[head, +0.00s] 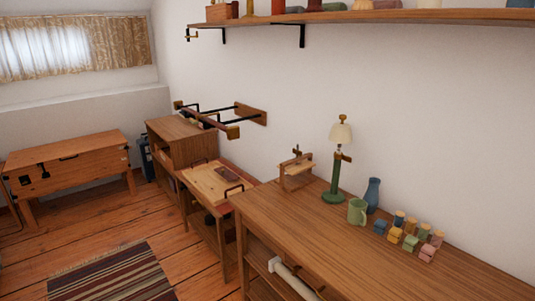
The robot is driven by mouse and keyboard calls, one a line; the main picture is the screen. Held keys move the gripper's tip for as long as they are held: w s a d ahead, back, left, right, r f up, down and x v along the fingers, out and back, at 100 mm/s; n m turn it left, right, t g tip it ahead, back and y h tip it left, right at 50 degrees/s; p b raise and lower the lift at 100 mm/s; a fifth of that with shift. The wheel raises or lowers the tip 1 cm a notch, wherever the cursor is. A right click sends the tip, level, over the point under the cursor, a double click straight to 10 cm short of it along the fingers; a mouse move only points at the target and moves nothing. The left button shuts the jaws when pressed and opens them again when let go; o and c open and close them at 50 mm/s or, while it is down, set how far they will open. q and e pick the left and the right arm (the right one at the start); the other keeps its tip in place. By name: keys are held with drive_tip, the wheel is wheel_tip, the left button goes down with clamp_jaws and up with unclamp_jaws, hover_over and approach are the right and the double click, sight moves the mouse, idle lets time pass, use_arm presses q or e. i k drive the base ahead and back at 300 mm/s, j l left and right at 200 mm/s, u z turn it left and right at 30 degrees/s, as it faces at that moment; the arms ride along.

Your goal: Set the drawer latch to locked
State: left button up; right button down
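A wooden desk-like chest (80,160) stands at the far left under the window. Its front carries small dark fittings (43,171) that could be a latch, but they are too small to tell how they are set. No drawer latch can be made out for certain elsewhere. Neither of my grippers shows in the head view.
A long wooden table (300,225) runs along the right wall, holding a green lamp (334,180), a green mug (357,212), a blue vase (373,195) and several small coloured blocks. A lower bench (205,185) and cabinet (180,135) stand beyond. Floor around the striped rug (120,275) is open.

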sight(295, 270)
drive_tip(key=j+z, duration=0.6)
drive_tip(key=z, duration=0.2)
